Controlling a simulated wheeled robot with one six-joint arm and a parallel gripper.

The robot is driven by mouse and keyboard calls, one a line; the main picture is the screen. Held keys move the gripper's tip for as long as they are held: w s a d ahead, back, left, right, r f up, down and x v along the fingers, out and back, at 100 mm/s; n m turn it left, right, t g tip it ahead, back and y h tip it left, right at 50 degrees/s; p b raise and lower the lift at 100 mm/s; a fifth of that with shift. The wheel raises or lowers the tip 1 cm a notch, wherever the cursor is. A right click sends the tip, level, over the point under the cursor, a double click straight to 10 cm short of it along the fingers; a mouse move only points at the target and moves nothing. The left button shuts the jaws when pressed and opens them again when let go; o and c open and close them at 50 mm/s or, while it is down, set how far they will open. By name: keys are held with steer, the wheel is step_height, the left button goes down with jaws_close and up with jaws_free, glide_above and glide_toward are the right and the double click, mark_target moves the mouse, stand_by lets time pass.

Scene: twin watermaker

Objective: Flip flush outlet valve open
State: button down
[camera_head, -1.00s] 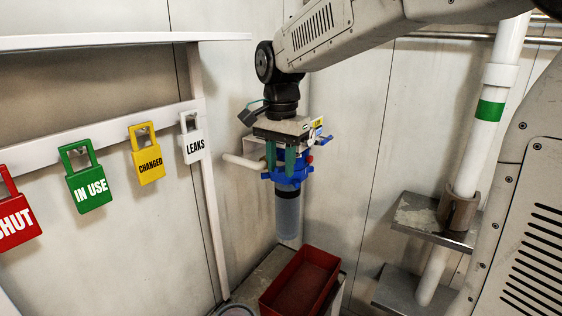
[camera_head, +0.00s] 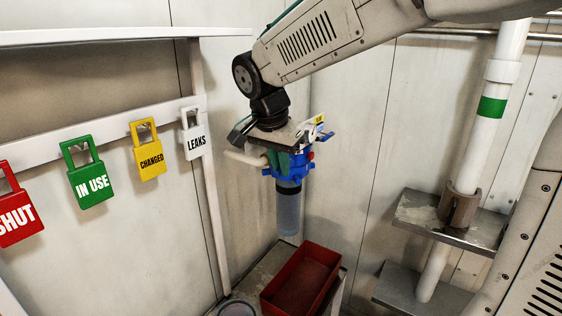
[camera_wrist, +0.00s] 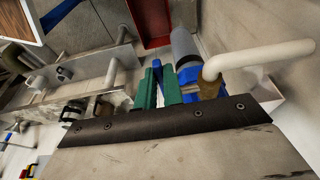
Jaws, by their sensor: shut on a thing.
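A filter housing with a blue head (camera_head: 291,160) and a clear bowl (camera_head: 288,208) is fixed to the wall near the corner. A white pipe (camera_head: 245,157) runs to it from the left. My gripper (camera_head: 284,160) is at the blue head, with its green fingers pointing down. In the wrist view my green fingers (camera_wrist: 158,90) are close together around a narrow blue part, likely a valve handle (camera_wrist: 157,70). The white pipe elbow (camera_wrist: 262,55) and a brass-coloured fitting (camera_wrist: 209,87) are just right of them. The valve body is mostly hidden by my gripper.
A red tray (camera_head: 301,281) stands below the housing. Coloured tags (camera_head: 150,150) hang on a rail at left. A white pipe with a green band (camera_head: 491,107) and metal shelf brackets (camera_head: 440,225) are at right. The wall between is clear.

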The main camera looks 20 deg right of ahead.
steer(key=c, duration=1.5)
jaws_free()
steer(key=shift+a+r, duration=0.15)
steer(key=shift+r, duration=0.3)
steer(key=s+a, duration=0.2)
steer(key=a, duration=0.1)
steer(key=s+a, duration=0.2)
steer(key=a, duration=0.1)
steer(key=s+a, duration=0.3)
steer(key=a, duration=0.1)
steer(key=shift+r, duration=0.1)
